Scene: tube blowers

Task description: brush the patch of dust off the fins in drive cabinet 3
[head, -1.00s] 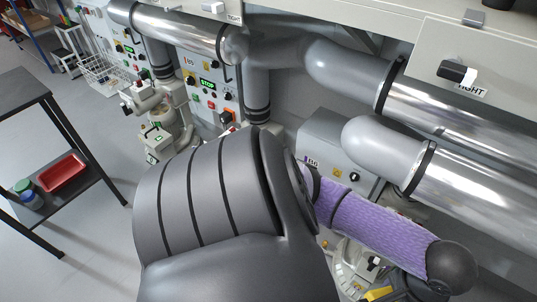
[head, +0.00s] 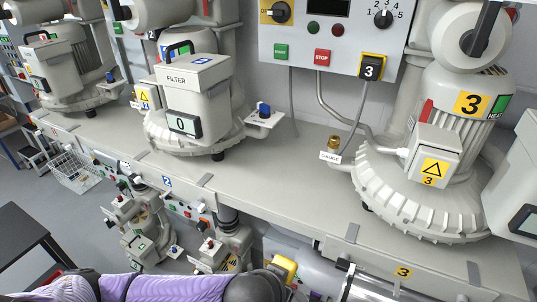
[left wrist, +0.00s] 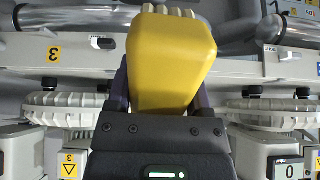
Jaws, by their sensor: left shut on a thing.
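My left gripper (left wrist: 162,95) is shut on a yellow block-shaped thing (left wrist: 172,55), which looks like a brush handle. A pale edge, perhaps bristles, shows at its far end. In the head view the yellow thing (head: 284,268) is low at the bottom, in front of the bench edge, beside my purple-sleeved arm. Blower 3 (head: 470,130) stands on the bench at the right, with a ribbed rim. A control panel (head: 345,38) with a black and yellow 3 tag is on the wall behind. I cannot make out an open drive cabinet or a dust patch. My right gripper is not in view.
The bench (head: 290,175) is clear between the filter unit (head: 190,100) and blower 3. A gauge (head: 333,145) stands beside blower 3. Pipes and valves (head: 140,235) lie below the bench edge. A dark table (head: 20,235) is at the lower left.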

